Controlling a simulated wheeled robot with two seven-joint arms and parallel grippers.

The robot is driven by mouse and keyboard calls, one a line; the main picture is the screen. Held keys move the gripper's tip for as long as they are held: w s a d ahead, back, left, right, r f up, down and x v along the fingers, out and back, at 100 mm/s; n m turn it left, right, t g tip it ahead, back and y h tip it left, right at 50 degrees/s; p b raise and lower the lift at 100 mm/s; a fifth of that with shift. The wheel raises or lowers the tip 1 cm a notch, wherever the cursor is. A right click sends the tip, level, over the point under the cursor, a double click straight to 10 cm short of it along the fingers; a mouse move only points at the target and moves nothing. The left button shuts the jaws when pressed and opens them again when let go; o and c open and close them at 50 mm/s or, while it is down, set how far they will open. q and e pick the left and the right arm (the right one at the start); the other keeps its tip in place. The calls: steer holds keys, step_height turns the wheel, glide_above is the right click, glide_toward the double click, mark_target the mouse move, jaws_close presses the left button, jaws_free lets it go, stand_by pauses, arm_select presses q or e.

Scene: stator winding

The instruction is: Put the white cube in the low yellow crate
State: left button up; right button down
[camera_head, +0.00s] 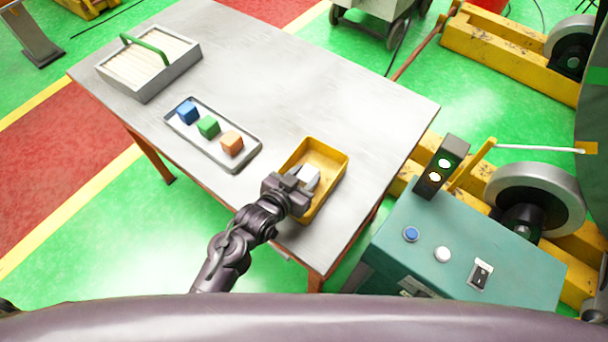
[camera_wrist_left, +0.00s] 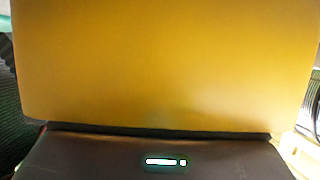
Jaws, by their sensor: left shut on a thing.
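The low yellow crate (camera_head: 336,186) stands at the near right corner of the grey table. My left gripper (camera_head: 299,183) reaches over the crate's left side and is shut on the white cube (camera_head: 309,176). The cube shows at the fingers, within the crate's outline. Whether it touches the crate floor, I cannot tell. In the left wrist view a yellow surface (camera_wrist_left: 165,65), apparently the crate, fills most of the picture, and the cube cannot be made out clearly there. My right gripper is not in view.
Left of the crate, a grey tray (camera_head: 222,163) holds a blue cube (camera_head: 187,112), a green cube (camera_head: 208,127) and an orange cube (camera_head: 232,143). A grey box with a green handle (camera_head: 146,48) stands farther left. The table's far right part is clear. A teal control box (camera_head: 465,250) stands at the right.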

arm_select(q)
steer(key=shift+f, duration=0.15)
steer(key=o, duration=1)
steer(key=shift+s+a, duration=0.15)
steer(key=b+v, duration=0.2)
steer(key=v, duration=0.8)
steer(key=shift+s+a+r, duration=0.15)
steer(key=shift+s+r, duration=0.1)
steer(key=shift+r, duration=0.05)
steer(key=shift+s+a+r, duration=0.2)
steer(key=shift+s+r, duration=0.1)
steer(key=shift+s, duration=0.05)
